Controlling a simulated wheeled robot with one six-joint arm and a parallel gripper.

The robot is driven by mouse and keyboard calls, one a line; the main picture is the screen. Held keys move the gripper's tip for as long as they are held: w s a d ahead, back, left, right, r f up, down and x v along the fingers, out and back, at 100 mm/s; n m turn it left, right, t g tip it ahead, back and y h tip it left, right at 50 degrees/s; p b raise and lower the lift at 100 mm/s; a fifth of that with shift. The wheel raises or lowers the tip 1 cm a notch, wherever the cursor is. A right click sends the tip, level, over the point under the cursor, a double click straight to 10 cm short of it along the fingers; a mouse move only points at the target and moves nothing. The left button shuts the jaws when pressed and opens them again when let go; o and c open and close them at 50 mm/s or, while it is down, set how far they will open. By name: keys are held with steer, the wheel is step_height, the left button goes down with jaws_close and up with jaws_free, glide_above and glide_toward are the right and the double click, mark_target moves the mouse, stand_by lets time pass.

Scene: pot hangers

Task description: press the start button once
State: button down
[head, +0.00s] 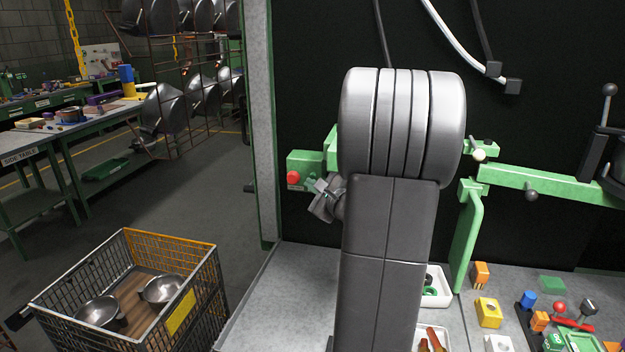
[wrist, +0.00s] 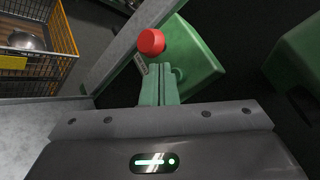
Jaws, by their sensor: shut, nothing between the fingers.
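A green control box (head: 303,165) carries a round red button (head: 293,178) on its left side. In the wrist view the box (wrist: 196,58) fills the upper middle, with the red button (wrist: 151,42) at its upper left. A small pale label (wrist: 141,65) sits below the red button. My gripper (wrist: 160,72) is shut and empty, its fingertips at the lower front of the box, just below the red button in the picture. A small round green part (wrist: 178,73) shows beside the fingertips, partly hidden; I cannot tell whether the fingers touch it. The gripper also shows in the head view (head: 314,187).
A grey post (head: 260,130) stands left of the box. A wire basket (head: 205,290) with metal bowls is at lower left. A green swing arm (head: 545,183) and a bench with coloured parts are at right. My arm hides the middle.

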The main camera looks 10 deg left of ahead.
steer(key=s+b, duration=0.2)
steer(key=s, duration=0.3)
steer(key=shift+w, duration=0.1)
stand_by(0.7)
steer(key=w+p, duration=0.1)
steer(key=p, duration=0.1)
steer(key=w+p, duration=0.1)
steer(key=p, duration=0.1)
steer(key=shift+r, duration=0.25)
steer(key=shift+p, duration=0.35)
steer(key=s+b, duration=0.2)
steer(key=s, duration=0.4)
steer(key=shift+a+f+b, duration=0.15)
steer(key=shift+f+b, duration=0.1)
steer(key=shift+b, duration=0.05)
